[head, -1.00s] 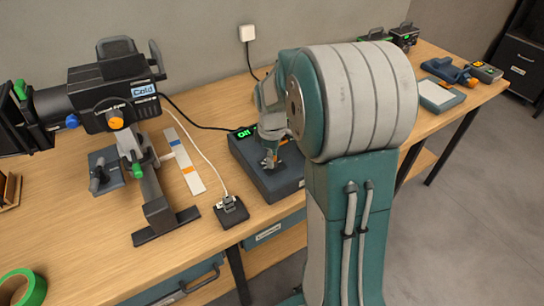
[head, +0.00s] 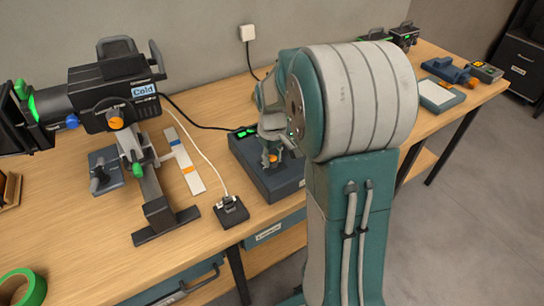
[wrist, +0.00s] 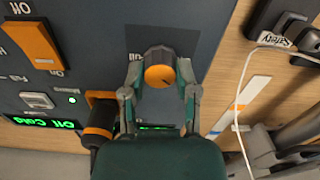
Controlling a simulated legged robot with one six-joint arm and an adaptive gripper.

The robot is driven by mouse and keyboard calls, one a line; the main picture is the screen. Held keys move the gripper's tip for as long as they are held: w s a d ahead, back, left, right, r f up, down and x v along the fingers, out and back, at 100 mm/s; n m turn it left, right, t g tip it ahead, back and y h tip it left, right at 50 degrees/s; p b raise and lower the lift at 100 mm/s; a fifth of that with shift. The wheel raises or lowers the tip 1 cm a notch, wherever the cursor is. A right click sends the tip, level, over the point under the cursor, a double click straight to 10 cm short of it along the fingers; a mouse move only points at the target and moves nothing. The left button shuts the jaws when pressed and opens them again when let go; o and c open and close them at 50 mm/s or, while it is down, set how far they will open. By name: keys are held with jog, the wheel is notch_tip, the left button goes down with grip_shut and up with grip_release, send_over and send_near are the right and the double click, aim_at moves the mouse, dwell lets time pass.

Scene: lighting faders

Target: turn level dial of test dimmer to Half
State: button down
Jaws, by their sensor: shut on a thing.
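The test dimmer is a dark blue-grey box (head: 282,184) on the bench in the head view; its panel (wrist: 85,25) fills the left and middle of the wrist view. Its level dial (wrist: 158,76) has a round orange face with a dark mark and a dark body. My gripper (wrist: 160,73) has one finger on each side of the dial and is shut on it. In the head view my gripper (head: 270,153) is over the box, partly hidden by my arm. A green display (wrist: 45,122) reads "Off Cold", upside down. The dial's scale is not readable.
An orange rocker switch (wrist: 35,42), a grey button (wrist: 37,100) and an orange-and-black lever (wrist: 99,120) are on the panel near my gripper. A large lamp (head: 115,95) stands left on the bench, with a small black socket box (head: 231,211) and cables between.

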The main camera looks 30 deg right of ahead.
aim_at(271, 157)
jog(key=m, duration=0.5)
jog(key=shift+f+m, duration=0.1)
jog(key=shift+m, duration=0.2)
jog(key=m, duration=0.4)
jog(key=shift+m, duration=0.3)
jog(key=shift+c, duration=1.8)
grip_release()
notch_tip(271, 157, up, 12)
jog(key=shift+w, duration=0.1)
